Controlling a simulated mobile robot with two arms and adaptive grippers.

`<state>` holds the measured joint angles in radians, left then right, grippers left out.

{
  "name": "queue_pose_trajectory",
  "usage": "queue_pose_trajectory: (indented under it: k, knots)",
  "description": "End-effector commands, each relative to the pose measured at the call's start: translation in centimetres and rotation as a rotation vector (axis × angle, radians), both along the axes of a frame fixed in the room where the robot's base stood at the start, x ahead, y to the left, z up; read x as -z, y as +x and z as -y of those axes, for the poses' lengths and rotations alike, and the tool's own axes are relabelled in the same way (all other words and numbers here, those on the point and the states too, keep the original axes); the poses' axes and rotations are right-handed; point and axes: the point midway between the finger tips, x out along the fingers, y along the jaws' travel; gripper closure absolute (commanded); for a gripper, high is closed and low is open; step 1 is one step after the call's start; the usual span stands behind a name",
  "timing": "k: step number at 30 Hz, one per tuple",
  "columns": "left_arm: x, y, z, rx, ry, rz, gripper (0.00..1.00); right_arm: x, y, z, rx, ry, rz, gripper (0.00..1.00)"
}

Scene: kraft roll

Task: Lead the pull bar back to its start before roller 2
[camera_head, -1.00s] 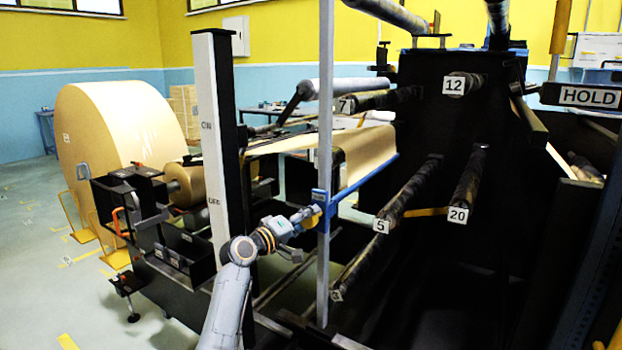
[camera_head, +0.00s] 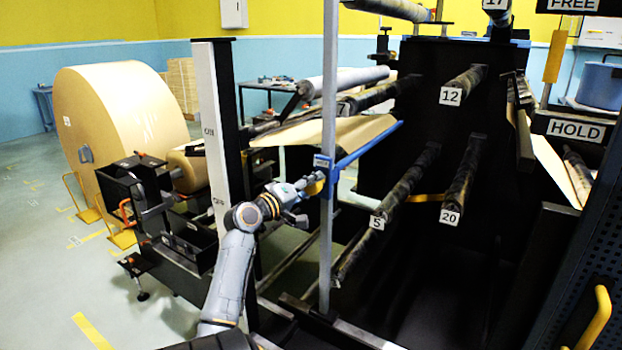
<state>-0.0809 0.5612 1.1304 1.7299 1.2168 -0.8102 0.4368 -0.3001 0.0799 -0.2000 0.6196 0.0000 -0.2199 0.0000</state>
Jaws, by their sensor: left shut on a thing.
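The pull bar (camera_head: 370,145) is a blue bar running back and up to the right, with the brown paper web (camera_head: 325,131) along it. Its near end meets a blue block (camera_head: 323,162) on an upright grey post. My left gripper (camera_head: 314,187) is shut at this block, just left of the post; the exact contact is partly hidden. The bar is below the roller labelled 7 (camera_head: 347,107) and above the roller labelled 5 (camera_head: 400,197). I cannot make out a label 2. My right gripper is not in view.
A large kraft roll (camera_head: 120,120) stands at left. A black and white column (camera_head: 214,130) rises left of my arm. Rollers 12 (camera_head: 465,85) and 20 (camera_head: 463,180) stick out at right. HOLD (camera_head: 575,129) and FREE signs hang at the right edge.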

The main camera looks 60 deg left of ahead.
Motion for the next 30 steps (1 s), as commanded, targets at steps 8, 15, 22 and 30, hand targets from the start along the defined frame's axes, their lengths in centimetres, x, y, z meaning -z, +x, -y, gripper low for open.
queue_pose_trajectory:
  k: [8,15,22,30]
  knots:
    - [-0.2,0.0,0.0,0.001,0.002,0.001,1.00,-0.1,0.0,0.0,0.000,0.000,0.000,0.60]
    - [-2.0,-0.3,-0.6,0.000,0.002,-0.001,1.00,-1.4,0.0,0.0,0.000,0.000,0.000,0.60]
    - [-4.0,-0.8,-1.3,-0.002,0.002,0.000,1.00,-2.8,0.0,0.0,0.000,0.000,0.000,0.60]
    - [-5.1,-1.1,-1.8,-0.002,0.001,0.000,1.00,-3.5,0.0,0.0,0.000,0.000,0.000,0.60]
